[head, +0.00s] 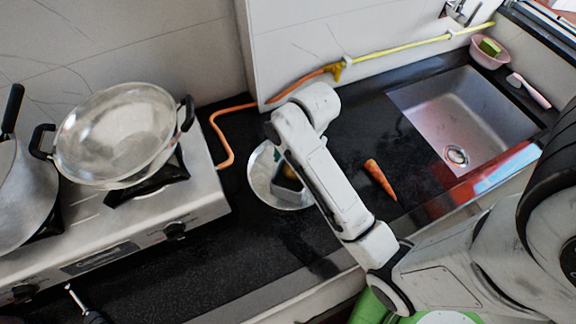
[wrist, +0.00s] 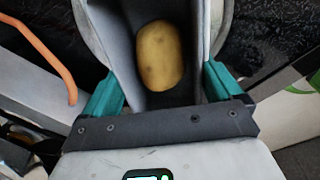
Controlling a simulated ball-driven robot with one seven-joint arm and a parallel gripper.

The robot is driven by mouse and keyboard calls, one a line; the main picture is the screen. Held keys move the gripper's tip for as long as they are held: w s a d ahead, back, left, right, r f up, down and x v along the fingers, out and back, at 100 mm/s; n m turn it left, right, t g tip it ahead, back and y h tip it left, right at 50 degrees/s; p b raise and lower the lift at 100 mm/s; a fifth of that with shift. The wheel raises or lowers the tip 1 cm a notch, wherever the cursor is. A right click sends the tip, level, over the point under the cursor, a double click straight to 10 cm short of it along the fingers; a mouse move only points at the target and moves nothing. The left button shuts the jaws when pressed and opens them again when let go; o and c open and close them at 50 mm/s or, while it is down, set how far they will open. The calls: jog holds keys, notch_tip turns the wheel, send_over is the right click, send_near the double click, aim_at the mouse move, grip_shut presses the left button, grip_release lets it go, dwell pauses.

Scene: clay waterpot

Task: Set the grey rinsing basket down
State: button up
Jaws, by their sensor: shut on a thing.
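The grey rinsing basket (head: 288,184) is partly hidden behind my arm in the head view. In the wrist view, the basket (wrist: 122,45) fills the upper middle and holds a yellow-brown potato (wrist: 161,56). My gripper (wrist: 163,86) has its teal fingers on either side of the basket's near end and is shut on it. In the head view the basket overlaps a round metal plate or lid (head: 262,162) on the black counter. I cannot tell whether the basket touches it or hangs just above. My fingertips are hidden by the arm in the head view.
A carrot (head: 380,179) lies on the counter right of my arm. The sink (head: 420,100) is at the right, with a pink bowl (head: 489,61) behind it. A stove (head: 212,195) with a wok (head: 118,135) stands left. An orange hose (head: 222,140) runs along the back.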

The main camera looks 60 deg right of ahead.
jog(key=w+f, duration=0.2)
jog(key=f, duration=0.1)
jog(key=shift+w+d+f, duration=0.1)
jog(key=shift+w+d, duration=0.25)
jog(key=shift+w+f+p, duration=0.1)
jog(key=shift+f+p, duration=0.45)
jog(key=shift+f, duration=1.1)
jog(key=o, duration=1.4)
jog(key=shift+f, duration=0.1)
jog(key=shift+c, duration=0.2)
